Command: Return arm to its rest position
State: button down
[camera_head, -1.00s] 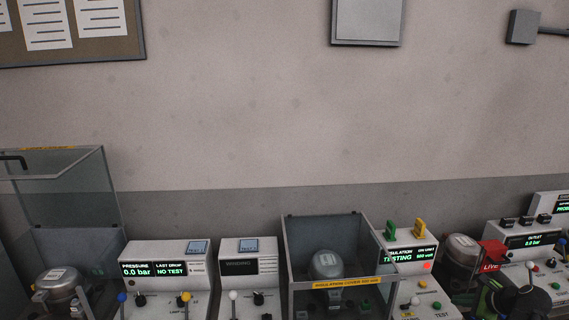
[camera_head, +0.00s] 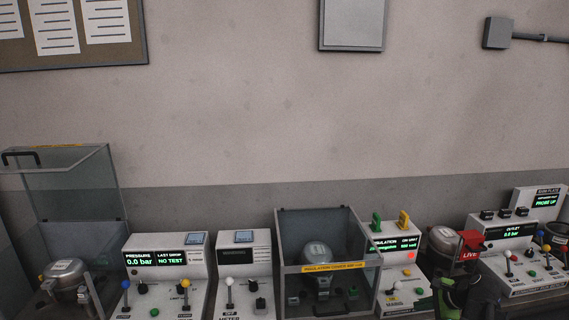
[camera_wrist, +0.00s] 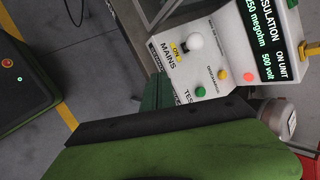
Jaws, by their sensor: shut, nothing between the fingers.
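My gripper (camera_wrist: 155,125) shows in the wrist view as large green parts with a black edge, shut and empty. In the head view my green and black arm end (camera_head: 450,297) is low at the right, in front of the insulation tester (camera_head: 393,238) and the red LIVE sign. In the wrist view the tester's panel (camera_wrist: 215,62) lies just beyond the gripper. Its display reads 250 megohm, 500 volt, with a red lamp lit. I cannot tell whether the gripper touches the panel.
A clear-walled cover (camera_head: 330,267) surrounds a compressor (camera_head: 317,254) left of the tester. Further left are two consoles and another compressor (camera_head: 65,274) under a raised clear lid.

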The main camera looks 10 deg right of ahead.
jog(key=a+f+n+g+h, duration=0.1)
jog(key=a+f+n+g, duration=0.1)
jog(key=a+n, duration=0.8)
jog(key=a+f+n+g+h, duration=0.1)
jog(key=a+f+n+g, duration=0.2)
jog(key=a+n, duration=0.7)
jog(key=a+g, duration=0.2)
jog(key=a, duration=1.5)
jog(key=shift+s+n, duration=0.25)
jog(key=shift+n, duration=0.15)
